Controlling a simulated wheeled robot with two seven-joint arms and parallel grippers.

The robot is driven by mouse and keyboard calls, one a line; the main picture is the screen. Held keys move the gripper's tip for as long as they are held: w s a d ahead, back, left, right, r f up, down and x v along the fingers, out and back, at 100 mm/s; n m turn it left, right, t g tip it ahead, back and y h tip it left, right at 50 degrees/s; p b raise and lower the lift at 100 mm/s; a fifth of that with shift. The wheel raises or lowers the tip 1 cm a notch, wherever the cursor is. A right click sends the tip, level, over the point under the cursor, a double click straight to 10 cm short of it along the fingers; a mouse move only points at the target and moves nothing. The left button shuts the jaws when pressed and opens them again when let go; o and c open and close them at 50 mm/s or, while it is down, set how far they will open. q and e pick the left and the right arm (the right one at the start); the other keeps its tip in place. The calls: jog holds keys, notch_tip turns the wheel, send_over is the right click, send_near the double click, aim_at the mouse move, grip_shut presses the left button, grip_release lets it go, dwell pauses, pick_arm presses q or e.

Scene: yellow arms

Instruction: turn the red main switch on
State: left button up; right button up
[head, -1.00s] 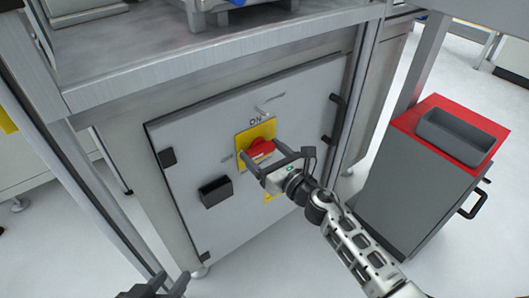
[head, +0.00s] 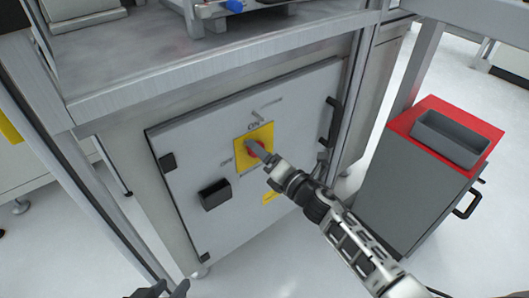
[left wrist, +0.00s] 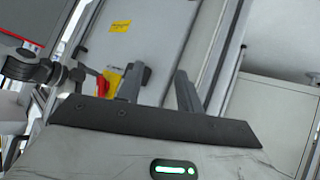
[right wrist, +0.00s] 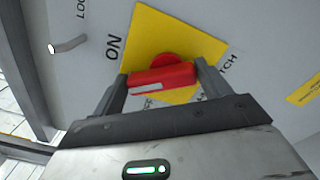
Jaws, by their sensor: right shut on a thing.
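The red switch handle (right wrist: 165,78) sits on a yellow plate (right wrist: 160,35) on the grey cabinet door; in the head view the plate (head: 240,153) is near the door's middle. "ON" is printed beside the plate in the right wrist view. My right gripper (head: 262,153) is at the handle, its fingers (right wrist: 162,84) shut on it at both ends. The handle's white-marked end lies toward the "ON" side, its length skewed to the plate's edges. My left gripper (head: 160,291) is low at the front; its fingers (left wrist: 157,88) are apart and empty.
A black box (head: 215,194) juts from the door below left of the switch, and a black door handle (head: 331,122) is at its right. A metal worktop (head: 210,60) overhangs above. A grey cart with a red top (head: 402,122) stands at the right.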

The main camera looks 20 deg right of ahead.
pick_arm(q)
jog(key=r, duration=0.1)
jog(key=r+p, duration=0.1)
jog(key=a+r+t+p, duration=0.1)
jog(key=shift+s+r, duration=0.25)
pick_arm(e)
jog(key=m, duration=0.7)
jog(key=shift+w+d+f, duration=0.1)
jog(key=shift+d, duration=0.15)
jog(key=o, duration=1)
pick_arm(q)
jog(key=shift+d+r, duration=0.1)
